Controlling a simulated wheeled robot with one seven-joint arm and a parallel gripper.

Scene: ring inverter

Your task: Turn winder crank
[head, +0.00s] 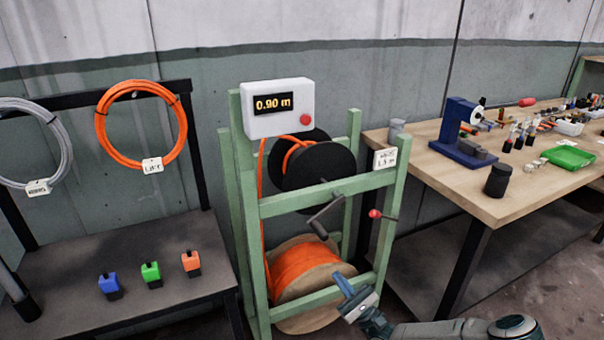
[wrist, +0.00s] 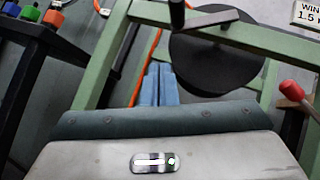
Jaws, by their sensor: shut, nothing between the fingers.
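The winder is a green frame (head: 330,190) with a black take-up reel (head: 320,165) above a wooden spool of orange cable (head: 305,268). A dark grey crank (head: 325,217) sits on the front of the frame below the reel; its arm slants down to a handle. In the wrist view the crank arm (wrist: 212,20) and its handle (wrist: 177,14) show at the top. My gripper (head: 343,284), with blue fingers, is in front of the frame, below the crank and apart from it. In the wrist view its fingers (wrist: 155,85) are together and empty.
A display box (head: 279,107) on the frame reads 0.90 m. A red-knobbed lever (head: 376,214) sticks out right of the crank. A rack with cable coils (head: 140,125) stands left; a wooden workbench (head: 480,190) with tools stands right. The frame's lower rail (head: 320,300) is close to my gripper.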

